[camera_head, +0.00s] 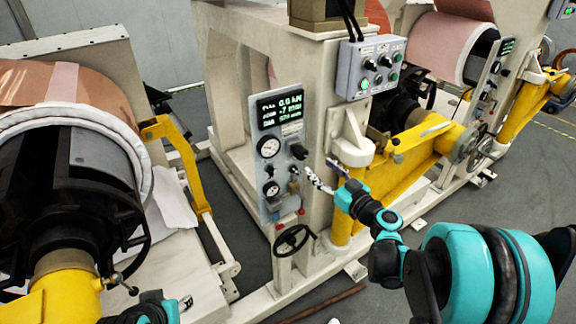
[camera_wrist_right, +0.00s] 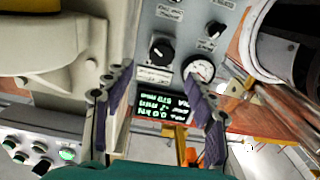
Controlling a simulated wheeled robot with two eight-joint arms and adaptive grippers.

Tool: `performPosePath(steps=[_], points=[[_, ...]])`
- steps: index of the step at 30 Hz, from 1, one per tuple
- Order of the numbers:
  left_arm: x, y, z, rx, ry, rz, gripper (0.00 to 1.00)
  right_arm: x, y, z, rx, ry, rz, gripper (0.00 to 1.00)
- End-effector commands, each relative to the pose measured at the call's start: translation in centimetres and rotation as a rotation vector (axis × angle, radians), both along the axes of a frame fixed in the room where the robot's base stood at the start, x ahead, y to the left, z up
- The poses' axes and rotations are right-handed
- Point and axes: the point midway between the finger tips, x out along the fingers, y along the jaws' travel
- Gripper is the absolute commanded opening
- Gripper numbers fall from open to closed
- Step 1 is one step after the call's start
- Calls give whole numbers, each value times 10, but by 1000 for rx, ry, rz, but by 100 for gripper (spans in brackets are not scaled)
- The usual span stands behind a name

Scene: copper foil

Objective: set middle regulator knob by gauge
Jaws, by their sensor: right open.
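The grey regulator panel (camera_head: 256,165) stands upright on the cream machine frame. It has a lit display (camera_head: 280,109), an upper gauge (camera_head: 268,147), a lower gauge (camera_head: 271,189) and several black knobs. The upper knob (camera_head: 299,151) sits right of the upper gauge. In the right wrist view the panel appears upside down: this knob (camera_wrist_right: 161,51), beside the gauge (camera_wrist_right: 200,68), lies ahead between my open fingers, apparently untouched. Another knob (camera_wrist_right: 215,29) lies beyond. I cannot tell which knob is the middle one. My right gripper (camera_head: 322,174) is empty. My left gripper's end is partly cut off at the bottom edge.
A black handwheel (camera_head: 293,240) is below the panel. A grey button box (camera_head: 371,68) is above right. A yellow arm (camera_head: 410,155) runs right of the panel. A copper foil roll (camera_head: 70,90) stands left. Grey floor shows between the machines.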

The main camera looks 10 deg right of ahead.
Motion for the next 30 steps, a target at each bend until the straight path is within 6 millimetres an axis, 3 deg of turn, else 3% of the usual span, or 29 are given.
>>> performPosePath(steps=[4, 18, 29, 30], points=[[0, 0, 0, 0, -1, 0, 40, 10, -3, -1, -47, -17, -16, 56], [0, 0, -15, 0, 0, 0, 40, 72, 21, -1, -46, -17, -15, 56], [0, 0, -16, 0, 0, 0, 40, 78, 23, 0, -45, -16, -16, 56], [0, 0, -16, 0, 0, 0, 40, 78, 22, 0, -45, -16, -16, 46]])
